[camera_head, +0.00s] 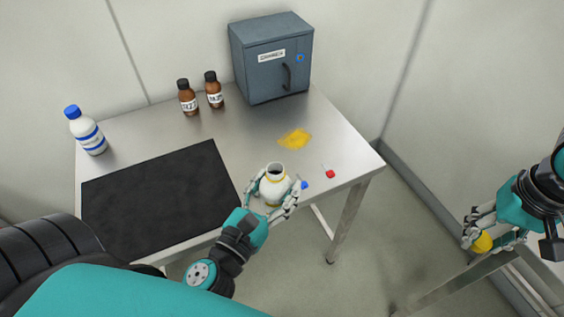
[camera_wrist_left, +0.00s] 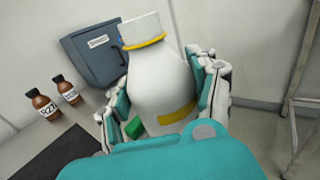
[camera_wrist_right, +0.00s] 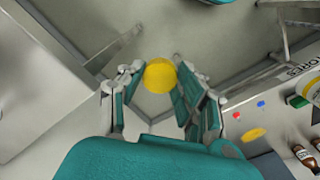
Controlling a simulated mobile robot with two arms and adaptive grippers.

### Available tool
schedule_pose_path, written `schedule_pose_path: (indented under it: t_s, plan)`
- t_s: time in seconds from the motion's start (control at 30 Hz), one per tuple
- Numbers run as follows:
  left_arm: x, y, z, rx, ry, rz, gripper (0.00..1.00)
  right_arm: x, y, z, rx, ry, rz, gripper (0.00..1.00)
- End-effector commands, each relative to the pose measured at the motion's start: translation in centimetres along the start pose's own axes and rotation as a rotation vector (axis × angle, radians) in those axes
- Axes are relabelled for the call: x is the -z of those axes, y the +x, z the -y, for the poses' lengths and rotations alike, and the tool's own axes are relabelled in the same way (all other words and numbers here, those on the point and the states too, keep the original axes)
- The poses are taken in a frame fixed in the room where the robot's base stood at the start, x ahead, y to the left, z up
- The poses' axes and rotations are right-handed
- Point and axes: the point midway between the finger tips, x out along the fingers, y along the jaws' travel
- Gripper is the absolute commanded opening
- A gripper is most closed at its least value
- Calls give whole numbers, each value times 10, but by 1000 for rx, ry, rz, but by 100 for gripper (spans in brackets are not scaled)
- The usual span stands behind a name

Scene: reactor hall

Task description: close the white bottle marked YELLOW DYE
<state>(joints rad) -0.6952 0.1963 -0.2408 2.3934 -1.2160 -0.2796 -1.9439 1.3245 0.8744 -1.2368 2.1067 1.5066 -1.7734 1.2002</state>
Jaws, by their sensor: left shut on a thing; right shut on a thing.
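The white bottle (camera_head: 274,188) has a yellow ring at its neck and a dark, uncapped mouth in the head view. It also fills the middle of the left wrist view (camera_wrist_left: 160,85), with a yellow strip low on its side; no wording is readable. My left gripper (camera_head: 272,192) is shut around its body at the table's front edge. My right gripper (camera_head: 478,238) is shut on a yellow cap (camera_head: 482,242), far to the right of the bottle and clear of the table. The cap also shows between the fingertips in the right wrist view (camera_wrist_right: 159,75).
On the metal table (camera_head: 150,135) are a blue-capped bottle (camera_head: 88,135), two brown bottles (camera_head: 188,101) (camera_head: 214,93), a grey cabinet (camera_head: 272,62), a black mat (camera_head: 155,200), a yellow patch (camera_head: 295,138), and small red (camera_head: 329,173), blue (camera_head: 304,185) and green (camera_wrist_left: 135,128) pieces. Another surface stands at right.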

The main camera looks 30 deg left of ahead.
Motion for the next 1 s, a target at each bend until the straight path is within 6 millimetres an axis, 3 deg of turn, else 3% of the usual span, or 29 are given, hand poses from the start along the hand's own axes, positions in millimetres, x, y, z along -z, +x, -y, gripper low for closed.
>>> schedule_pose_path:
  t_s: [0.6,0.8,1.0]
  plan:
    - [-9,50,101,517,10,4,3,0,0,0,0,0,0,25]
    - [-9,59,120,614,5,1,3,0,0,0,0,0,0,25]
    - [-9,62,127,651,3,-2,3,0,0,0,0,0,0,25]
